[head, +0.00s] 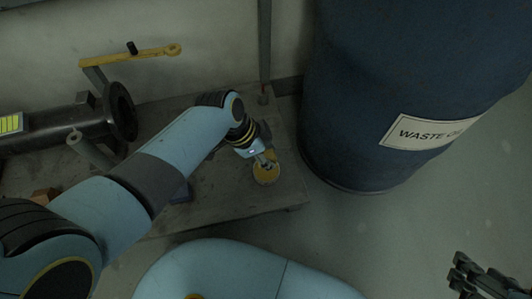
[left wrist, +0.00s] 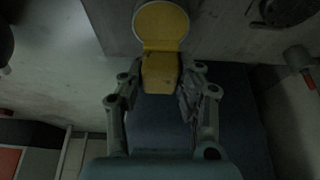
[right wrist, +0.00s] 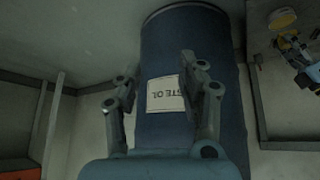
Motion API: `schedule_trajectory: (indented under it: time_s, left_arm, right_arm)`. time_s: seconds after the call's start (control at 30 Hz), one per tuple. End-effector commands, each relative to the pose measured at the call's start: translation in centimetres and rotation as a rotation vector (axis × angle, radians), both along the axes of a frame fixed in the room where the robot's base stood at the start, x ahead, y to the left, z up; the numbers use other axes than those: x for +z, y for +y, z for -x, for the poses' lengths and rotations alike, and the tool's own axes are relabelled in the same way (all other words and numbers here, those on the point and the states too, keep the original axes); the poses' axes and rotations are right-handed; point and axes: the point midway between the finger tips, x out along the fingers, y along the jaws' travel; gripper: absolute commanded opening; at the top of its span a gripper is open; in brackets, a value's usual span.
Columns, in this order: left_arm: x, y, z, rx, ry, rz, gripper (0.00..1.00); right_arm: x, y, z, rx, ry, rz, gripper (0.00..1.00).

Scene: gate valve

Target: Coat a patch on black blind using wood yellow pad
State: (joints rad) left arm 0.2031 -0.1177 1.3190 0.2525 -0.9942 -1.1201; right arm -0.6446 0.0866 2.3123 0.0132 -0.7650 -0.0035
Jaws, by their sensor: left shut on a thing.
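The yellow pad (head: 266,172) has a round face and a block-shaped grip. My left gripper (head: 262,158) is shut on that grip, and the pad is over the right part of the grey bench. In the left wrist view the pad's block (left wrist: 160,74) sits between the fingers, with the disc beyond them. A black round flange (head: 122,110) ends the dark pipe at the left; I cannot tell if it is the blind. A dark round part (left wrist: 286,10) also shows at the top of the left wrist view. My right gripper (right wrist: 156,82) is open and empty.
A large blue waste oil drum (head: 410,90) stands right of the bench (head: 240,205). A yellow lever (head: 135,57) rises above the pipe. A brown block (head: 44,196) is at the left, partly hidden by my arm.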

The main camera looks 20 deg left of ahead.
Motion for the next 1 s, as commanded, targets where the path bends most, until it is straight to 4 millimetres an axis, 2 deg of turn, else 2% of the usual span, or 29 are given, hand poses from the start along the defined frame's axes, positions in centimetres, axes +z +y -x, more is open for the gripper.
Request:
schedule_trajectory:
  time_s: [0.07, 0.6, 1.0]
  left_arm:
    - [1.0, 0.0, -0.2, 0.000, -0.004, 0.000, 0.07]
    - [2.8, 0.0, -0.1, 0.000, -0.001, 0.000, 0.07]
    - [2.8, 0.0, 0.0, 0.000, 0.001, 0.001, 0.07]
  right_arm:
    - [1.3, 0.0, 0.0, 0.000, 0.044, 0.001, 0.40]
    - [4.9, 0.0, 2.2, 0.001, 0.274, 0.007, 0.40]
    - [5.1, 0.0, 2.5, 0.002, 0.292, 0.009, 0.40]
